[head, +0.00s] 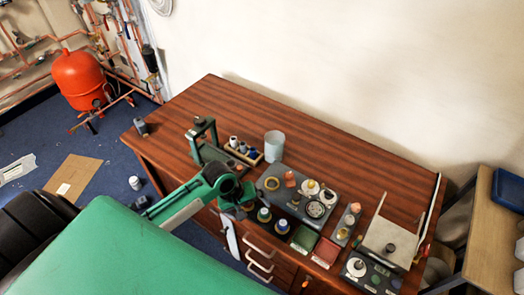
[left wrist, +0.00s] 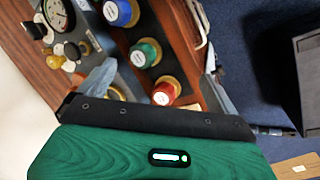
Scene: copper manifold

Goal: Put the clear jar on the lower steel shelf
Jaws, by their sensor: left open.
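A pale, translucent-looking cylinder (head: 274,147), which looks like the clear jar, stands upright on the wooden desk near its middle. My left gripper (head: 243,215) is open over the desk's front edge, in front of the jar and apart from it. In the left wrist view its two grey fingers (left wrist: 155,85) stand apart, with colored round-capped pieces behind and between them. I see no jar in that view. I cannot clearly make out a lower steel shelf; a unit with a tan board (head: 492,235) is cut off at the right. My right gripper is not in view.
The desk (head: 330,150) carries grey panels with gauges and knobs (head: 300,195), a small rack of bottles (head: 244,152) and a green frame (head: 203,138). A blue tray (head: 509,190) sits on the right unit. The desk's back is mostly clear. A red tank (head: 82,80) stands back left.

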